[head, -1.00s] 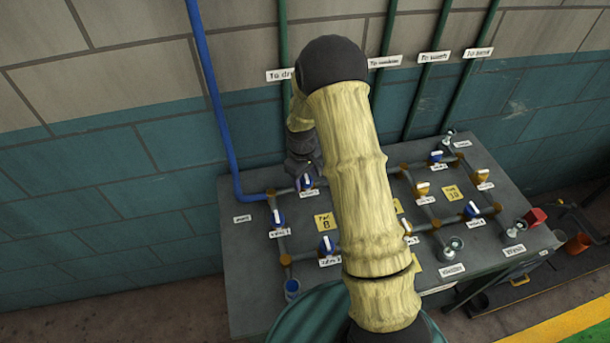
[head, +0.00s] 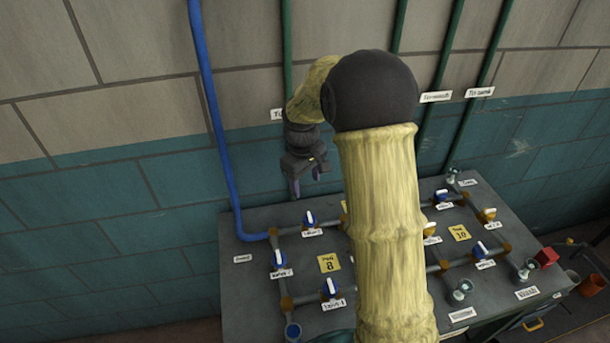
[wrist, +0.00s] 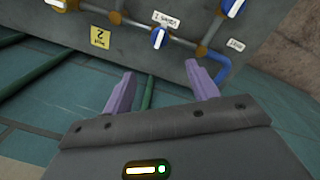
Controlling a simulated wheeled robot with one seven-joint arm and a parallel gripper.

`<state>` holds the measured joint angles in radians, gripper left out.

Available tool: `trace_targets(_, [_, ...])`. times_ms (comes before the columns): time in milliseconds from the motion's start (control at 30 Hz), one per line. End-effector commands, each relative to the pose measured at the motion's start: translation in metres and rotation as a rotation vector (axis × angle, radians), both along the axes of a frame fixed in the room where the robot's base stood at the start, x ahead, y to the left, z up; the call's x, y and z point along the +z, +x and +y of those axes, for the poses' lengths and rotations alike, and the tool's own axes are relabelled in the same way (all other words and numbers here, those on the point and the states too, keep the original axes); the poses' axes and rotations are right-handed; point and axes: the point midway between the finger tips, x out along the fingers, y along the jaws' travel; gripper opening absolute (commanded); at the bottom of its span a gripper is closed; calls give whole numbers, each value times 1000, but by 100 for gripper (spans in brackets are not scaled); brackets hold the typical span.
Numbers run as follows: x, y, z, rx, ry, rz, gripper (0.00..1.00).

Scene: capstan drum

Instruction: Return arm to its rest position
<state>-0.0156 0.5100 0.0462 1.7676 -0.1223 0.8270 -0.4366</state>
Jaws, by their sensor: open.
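My gripper (head: 306,186) hangs in the air above the back left part of the grey pipe bench, in front of the tiled wall. In the wrist view its two purple fingers (wrist: 161,90) stand wide apart with nothing between them. A blue valve handle (head: 309,218) on the bench is just below the gripper and apart from it; a blue-handled valve also shows in the wrist view (wrist: 160,38) beyond the fingers. My yellow arm rises through the middle of the head view and hides part of the bench.
The grey bench (head: 240,310) carries pipes, several blue and yellow valve handles and a yellow tag (head: 329,263). A blue pipe (head: 216,130) and green pipes (head: 439,95) run up the wall. The air above the bench is free.

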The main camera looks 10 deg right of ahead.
Motion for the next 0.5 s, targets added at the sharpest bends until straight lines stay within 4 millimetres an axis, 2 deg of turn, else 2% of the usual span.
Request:
trace_targets(100, [16, 0, 1, 0, 1, -3, 59])
trace_targets(200, [23, -1, 2, 0, 1, -1, 59])
trace_targets(500, [25, -1, 2, 0, 1, 1, 59])
